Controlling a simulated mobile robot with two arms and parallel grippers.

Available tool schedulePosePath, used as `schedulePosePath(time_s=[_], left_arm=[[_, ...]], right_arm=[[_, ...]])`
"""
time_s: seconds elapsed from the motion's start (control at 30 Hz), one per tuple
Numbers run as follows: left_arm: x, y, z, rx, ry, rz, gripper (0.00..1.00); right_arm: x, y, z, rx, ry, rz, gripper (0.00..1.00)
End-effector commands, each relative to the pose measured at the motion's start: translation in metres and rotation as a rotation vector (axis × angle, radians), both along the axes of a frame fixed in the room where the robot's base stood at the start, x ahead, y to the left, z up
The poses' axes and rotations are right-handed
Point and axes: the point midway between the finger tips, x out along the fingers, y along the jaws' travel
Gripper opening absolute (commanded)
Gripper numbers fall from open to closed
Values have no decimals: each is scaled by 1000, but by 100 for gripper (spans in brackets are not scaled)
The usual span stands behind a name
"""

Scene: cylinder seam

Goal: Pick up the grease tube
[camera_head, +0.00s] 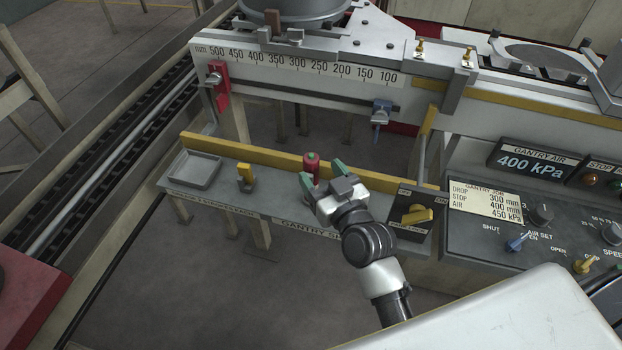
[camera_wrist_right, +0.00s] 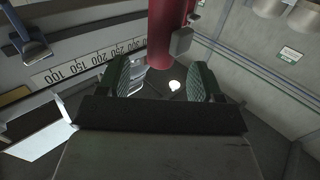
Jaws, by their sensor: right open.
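My right gripper (camera_head: 323,177) is open, with green pads, just in front of and slightly right of the tube in the head view. In the right wrist view a red cylinder, which looks like the tube (camera_wrist_right: 161,35), rises beyond the open fingertips (camera_wrist_right: 160,78), roughly between them. I cannot tell whether the pads touch it. The tube's lower part is partly hidden in the head view. My left gripper is not in view.
A yellow item (camera_head: 245,177) and a shallow grey tray (camera_head: 195,169) sit left on the shelf. A box with a yellow knob (camera_head: 417,214) stands right of my gripper. The scaled gantry beam (camera_head: 300,72) with a blue clamp (camera_head: 381,112) runs behind and above.

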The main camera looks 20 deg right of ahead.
Motion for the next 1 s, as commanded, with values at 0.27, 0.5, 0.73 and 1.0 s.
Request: schedulePosePath(time_s=[0.27,0.5,0.73,1.0], left_arm=[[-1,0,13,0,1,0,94],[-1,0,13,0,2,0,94],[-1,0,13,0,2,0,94],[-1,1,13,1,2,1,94]], right_arm=[[39,7,5,0,0,0,66],[48,9,3,-1,2,0,66],[47,9,3,-1,2,0,46],[47,9,3,-1,3,0,4]])
